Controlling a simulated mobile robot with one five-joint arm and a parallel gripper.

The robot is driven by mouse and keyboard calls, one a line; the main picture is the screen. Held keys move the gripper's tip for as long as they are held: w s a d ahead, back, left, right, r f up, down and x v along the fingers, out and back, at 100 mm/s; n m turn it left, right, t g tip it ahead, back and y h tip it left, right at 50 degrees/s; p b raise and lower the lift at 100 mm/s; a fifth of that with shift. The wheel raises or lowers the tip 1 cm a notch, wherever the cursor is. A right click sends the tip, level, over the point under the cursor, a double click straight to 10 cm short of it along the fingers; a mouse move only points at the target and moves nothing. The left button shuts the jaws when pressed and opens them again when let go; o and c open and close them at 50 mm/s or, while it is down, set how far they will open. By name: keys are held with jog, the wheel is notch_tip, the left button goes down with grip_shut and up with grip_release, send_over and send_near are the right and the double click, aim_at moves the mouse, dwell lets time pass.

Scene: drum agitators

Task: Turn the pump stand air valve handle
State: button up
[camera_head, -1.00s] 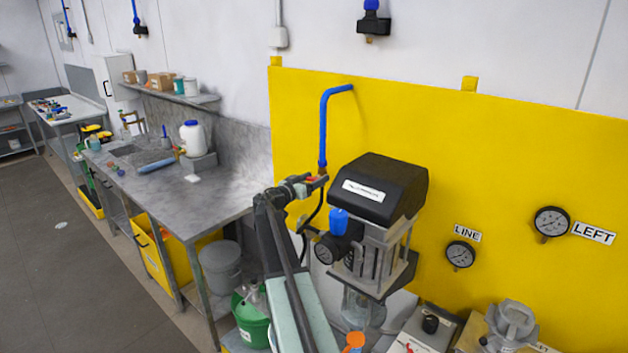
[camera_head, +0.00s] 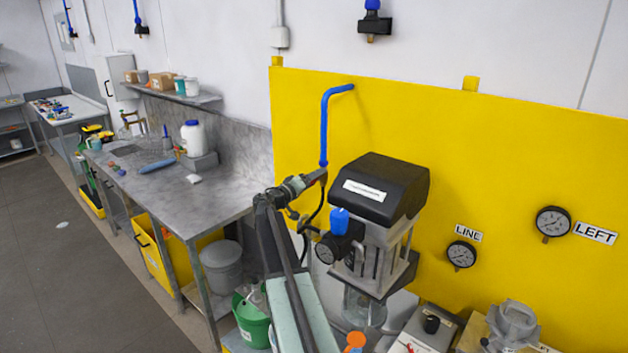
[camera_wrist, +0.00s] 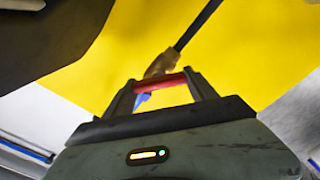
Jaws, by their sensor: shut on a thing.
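The air valve has a brass body (camera_wrist: 163,63) and a red handle (camera_wrist: 160,84) in the wrist view. The handle lies slightly tilted between the fingers of my gripper (camera_wrist: 160,90), which is shut on it. A blue part (camera_wrist: 143,98) shows just below the handle. In the head view my gripper (camera_head: 318,177) is at the lower end of the blue air pipe (camera_head: 324,125), left of the black-topped pump stand (camera_head: 385,190). The handle is hidden there.
A regulator gauge (camera_head: 326,250) with a blue knob (camera_head: 340,220) sits just below my gripper. The yellow panel (camera_head: 480,160) stands behind. A grey workbench (camera_head: 200,185) is at left, and a dark hose (camera_wrist: 197,25) runs above the valve.

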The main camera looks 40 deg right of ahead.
dwell(0.4)
jog(key=o, duration=1.4)
jog(key=shift+c, duration=0.2)
jog(key=a, duration=0.7)
jog(key=shift+s+a, duration=0.35)
jog(key=shift+a, duration=0.05)
